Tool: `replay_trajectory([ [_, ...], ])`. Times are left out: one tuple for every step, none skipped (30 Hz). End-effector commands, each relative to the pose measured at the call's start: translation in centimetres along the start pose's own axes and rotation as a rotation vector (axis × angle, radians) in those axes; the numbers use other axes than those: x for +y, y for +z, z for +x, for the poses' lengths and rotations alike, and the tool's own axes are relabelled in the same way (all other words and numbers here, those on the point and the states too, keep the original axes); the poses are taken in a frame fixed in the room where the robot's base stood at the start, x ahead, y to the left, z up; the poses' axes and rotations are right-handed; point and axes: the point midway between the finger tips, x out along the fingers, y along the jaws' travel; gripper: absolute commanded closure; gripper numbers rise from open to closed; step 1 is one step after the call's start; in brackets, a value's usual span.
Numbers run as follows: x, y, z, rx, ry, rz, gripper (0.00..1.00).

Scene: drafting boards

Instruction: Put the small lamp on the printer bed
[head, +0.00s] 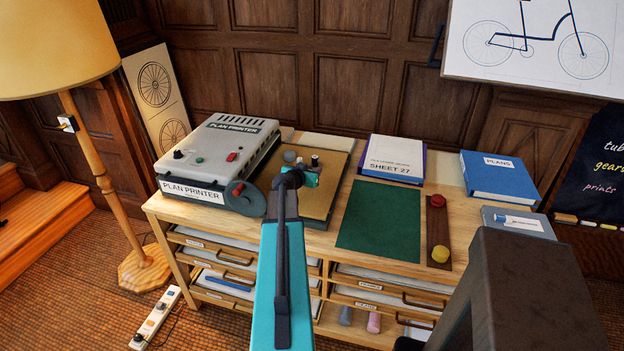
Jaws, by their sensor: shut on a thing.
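The plan printer (222,145) is a grey machine with a red button and a side wheel, at the left of the wooden cabinet top. A flat tan bed (322,205) lies at its right. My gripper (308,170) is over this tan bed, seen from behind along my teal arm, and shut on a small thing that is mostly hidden. I cannot make out its shape or whether it touches the bed. No small lamp shows clearly elsewhere.
A green mat (380,222) lies right of the bed. Behind it is the Sheet 27 box (393,160); further right are a blue plans binder (500,178) and a wooden strip (438,228) with red and yellow knobs. A tall floor lamp (98,165) stands at the left.

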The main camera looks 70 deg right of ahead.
Motion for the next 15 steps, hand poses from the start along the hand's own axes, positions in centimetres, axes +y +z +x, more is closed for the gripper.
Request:
replay_trajectory([
  [0.0, 0.1, 0.0, 0.000, 0.000, 0.000, 1.00],
  [0.0, 0.1, 0.1, 0.000, 0.000, 0.000, 1.00],
  [0.0, 0.3, 0.1, 0.000, 0.000, 0.000, 1.00],
  [0.0, 0.4, 0.2, 0.000, 0.000, -0.001, 1.00],
  [-0.1, 0.6, 0.2, 0.000, 0.000, -0.002, 1.00],
  [-0.1, 0.9, 0.4, -0.001, -0.001, -0.002, 1.00],
  [-0.1, 1.2, 0.5, -0.002, -0.001, -0.002, 1.00],
  [-0.1, 1.5, 0.6, -0.002, -0.001, -0.002, 1.00],
  [-0.1, 1.8, 0.8, -0.001, -0.001, -0.003, 1.00],
  [-0.1, 2.1, 0.9, -0.001, -0.001, -0.002, 1.00],
  [-0.1, 2.3, 1.0, -0.001, -0.001, -0.002, 1.00],
  [-0.1, 2.7, 1.1, -0.001, -0.001, -0.003, 1.00],
  [-0.1, 2.9, 1.2, -0.001, -0.001, -0.002, 1.00],
  [-0.1, 3.1, 1.3, -0.001, -0.001, -0.001, 1.00],
  [-0.1, 3.3, 1.3, -0.001, -0.001, -0.002, 1.00],
])
